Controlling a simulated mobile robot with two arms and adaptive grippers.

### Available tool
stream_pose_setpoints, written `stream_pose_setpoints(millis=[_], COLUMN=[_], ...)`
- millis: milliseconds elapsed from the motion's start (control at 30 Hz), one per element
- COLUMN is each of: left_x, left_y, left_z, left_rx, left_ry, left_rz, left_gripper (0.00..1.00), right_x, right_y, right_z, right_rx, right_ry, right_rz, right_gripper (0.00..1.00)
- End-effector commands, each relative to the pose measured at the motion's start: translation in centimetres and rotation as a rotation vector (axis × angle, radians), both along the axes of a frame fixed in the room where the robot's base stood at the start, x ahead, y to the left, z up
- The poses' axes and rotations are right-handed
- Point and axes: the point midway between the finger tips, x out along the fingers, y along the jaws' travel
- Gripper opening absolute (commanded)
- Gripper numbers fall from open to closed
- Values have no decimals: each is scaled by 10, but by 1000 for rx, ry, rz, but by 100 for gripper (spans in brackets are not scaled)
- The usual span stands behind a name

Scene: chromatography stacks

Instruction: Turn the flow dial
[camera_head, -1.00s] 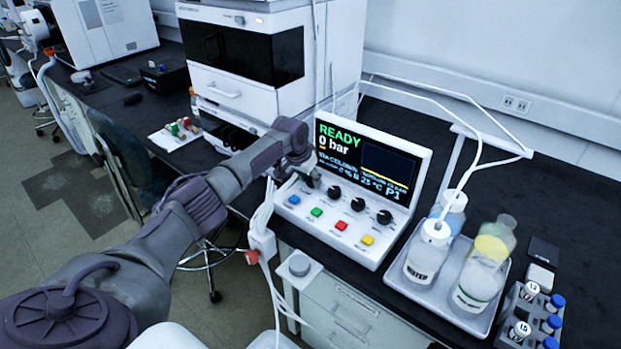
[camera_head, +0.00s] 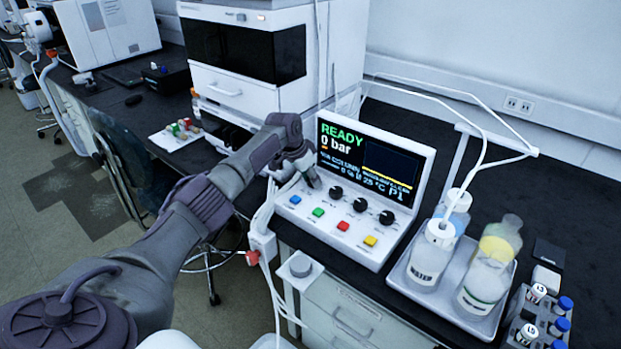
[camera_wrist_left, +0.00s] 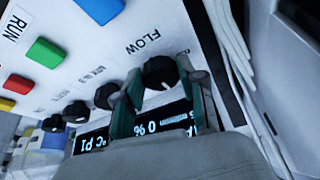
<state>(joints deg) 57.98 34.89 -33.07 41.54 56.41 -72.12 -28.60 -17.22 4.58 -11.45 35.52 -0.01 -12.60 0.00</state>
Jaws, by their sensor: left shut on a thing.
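The flow dial (camera_wrist_left: 158,73) is a black knob beside the printed word FLOW on the white control panel. In the left wrist view, my left gripper (camera_wrist_left: 157,80) has its two fingers on either side of the dial and is shut on it. In the head view, my left gripper (camera_head: 309,178) is at the left end of the row of dials and hides the flow dial. The panel's screen (camera_head: 368,168) reads READY and 0 bar. My right gripper is not in view.
Several other black dials (camera_head: 360,205) and a row of coloured buttons (camera_head: 343,226) sit on the panel. A tray (camera_head: 412,287) with bottles stands to its right, with a vial rack (camera_head: 517,322) beyond. White tubes (camera_wrist_left: 240,70) run close beside the gripper.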

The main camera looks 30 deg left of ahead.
Motion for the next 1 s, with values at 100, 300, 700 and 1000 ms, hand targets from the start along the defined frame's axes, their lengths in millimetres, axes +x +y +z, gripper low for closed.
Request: stream_pose_setpoints(millis=[100,300,700,1000], left_x=[0,0,-7,-29], left_y=[0,0,4,12], left_z=[0,0,18,77], left_rx=[1,1,1,2], left_ry=[0,0,-3,-4], left_rz=[1,1,1,0], left_gripper=[48,65,65,65], right_x=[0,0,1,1], right_y=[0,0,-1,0], right_z=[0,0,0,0], right_rx=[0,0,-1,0], right_ry=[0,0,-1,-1], right_rz=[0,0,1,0], right_gripper=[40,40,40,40])
